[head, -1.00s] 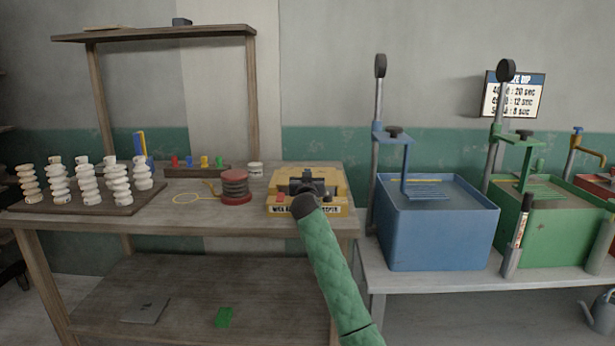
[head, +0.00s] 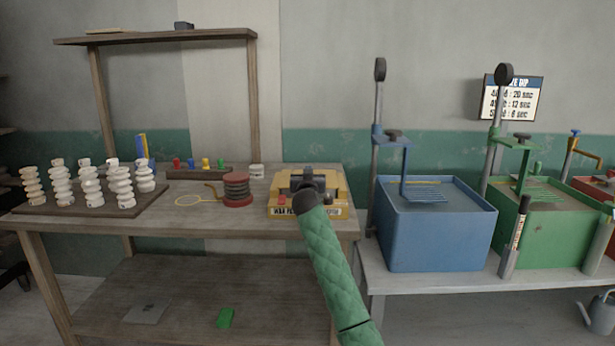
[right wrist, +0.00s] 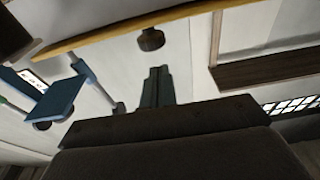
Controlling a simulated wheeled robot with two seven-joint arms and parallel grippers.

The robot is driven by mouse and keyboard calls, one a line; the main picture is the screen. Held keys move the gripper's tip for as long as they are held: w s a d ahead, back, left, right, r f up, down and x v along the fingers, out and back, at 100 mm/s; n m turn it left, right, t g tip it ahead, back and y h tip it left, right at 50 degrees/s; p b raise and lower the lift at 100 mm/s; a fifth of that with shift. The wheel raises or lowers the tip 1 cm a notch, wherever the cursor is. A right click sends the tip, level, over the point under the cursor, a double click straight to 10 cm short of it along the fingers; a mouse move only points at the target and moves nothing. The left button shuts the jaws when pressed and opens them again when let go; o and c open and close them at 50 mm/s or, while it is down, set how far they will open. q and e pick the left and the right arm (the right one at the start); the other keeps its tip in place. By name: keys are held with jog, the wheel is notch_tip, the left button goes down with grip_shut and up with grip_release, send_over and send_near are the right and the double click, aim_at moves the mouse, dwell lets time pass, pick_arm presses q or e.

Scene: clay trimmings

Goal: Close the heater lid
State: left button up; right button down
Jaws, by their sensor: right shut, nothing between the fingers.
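The heater (head: 280,211) is a yellow box with a lettered front label and a red part at its front left, at the right end of the wooden workbench. My right gripper (head: 312,177) is over the heater and hides its middle, so the lid's angle is unclear in the head view. In the right wrist view, the fingers (right wrist: 157,85) are shut and empty. A yellow edge (right wrist: 95,38), apparently the heater lid's, runs above them, with a dark round knob (right wrist: 150,40) just beyond the fingertips. I cannot tell whether they touch. My left gripper is out of view.
A red-ended spool (head: 237,190) and a small white cup (head: 257,171) stand left of the heater. White stacked pieces (head: 90,185) stand on a board farther left. A blue tank (head: 436,235) with a post and a green tank (head: 545,235) stand to the right.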

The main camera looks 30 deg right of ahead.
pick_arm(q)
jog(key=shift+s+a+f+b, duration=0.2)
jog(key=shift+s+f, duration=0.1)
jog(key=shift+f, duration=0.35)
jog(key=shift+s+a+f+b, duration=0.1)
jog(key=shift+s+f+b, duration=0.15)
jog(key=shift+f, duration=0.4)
pick_arm(e)
jog(key=v, duration=0.9)
jog(key=shift+s+f, duration=0.25)
jog(key=shift+f, duration=0.1)
